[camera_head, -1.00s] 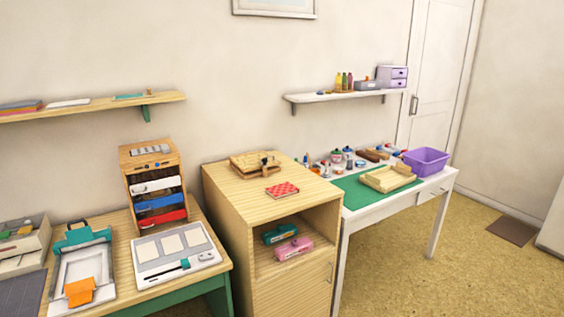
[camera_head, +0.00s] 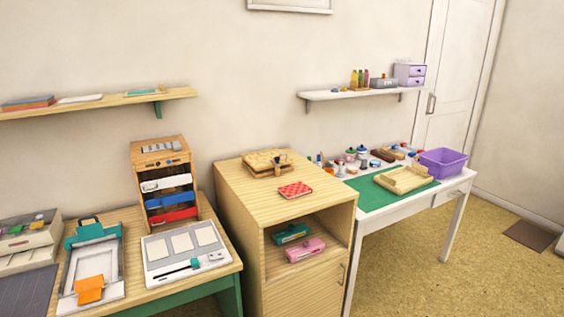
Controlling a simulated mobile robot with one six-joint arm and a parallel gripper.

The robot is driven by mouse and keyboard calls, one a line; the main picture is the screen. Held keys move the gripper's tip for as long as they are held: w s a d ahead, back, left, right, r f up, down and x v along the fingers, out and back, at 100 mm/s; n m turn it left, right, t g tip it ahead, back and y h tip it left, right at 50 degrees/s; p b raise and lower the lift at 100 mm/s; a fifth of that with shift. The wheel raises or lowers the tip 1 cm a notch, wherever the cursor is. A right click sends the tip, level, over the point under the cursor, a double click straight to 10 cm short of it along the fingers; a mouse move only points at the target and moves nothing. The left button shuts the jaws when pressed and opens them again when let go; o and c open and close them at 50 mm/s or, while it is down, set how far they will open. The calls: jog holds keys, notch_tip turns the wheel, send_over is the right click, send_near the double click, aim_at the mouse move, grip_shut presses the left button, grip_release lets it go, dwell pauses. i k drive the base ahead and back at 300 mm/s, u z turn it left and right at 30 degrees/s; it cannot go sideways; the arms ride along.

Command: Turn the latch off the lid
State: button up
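No latch can be made out for certain at this distance. A teal box (camera_head: 291,234) and a pink box (camera_head: 305,250) lie in the open compartment of the wooden cabinet (camera_head: 308,290). Each has a small detail on its upper side, too small to tell whether it is a latch. A flat wooden piece (camera_head: 262,162) with a small dark upright part lies on the cabinet top, behind a red patterned pad (camera_head: 295,190). My gripper is not in view.
Right is a white table with a green mat (camera_head: 383,194), a wooden tray (camera_head: 405,180) and a purple bin (camera_head: 443,162).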

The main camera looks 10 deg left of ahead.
aim_at(276, 160)
jog(key=u, duration=0.1)
jog(key=i, duration=0.95)
jog(key=z, duration=0.8)
jog(key=k, duration=0.15)
jog(key=u, duration=3.4)
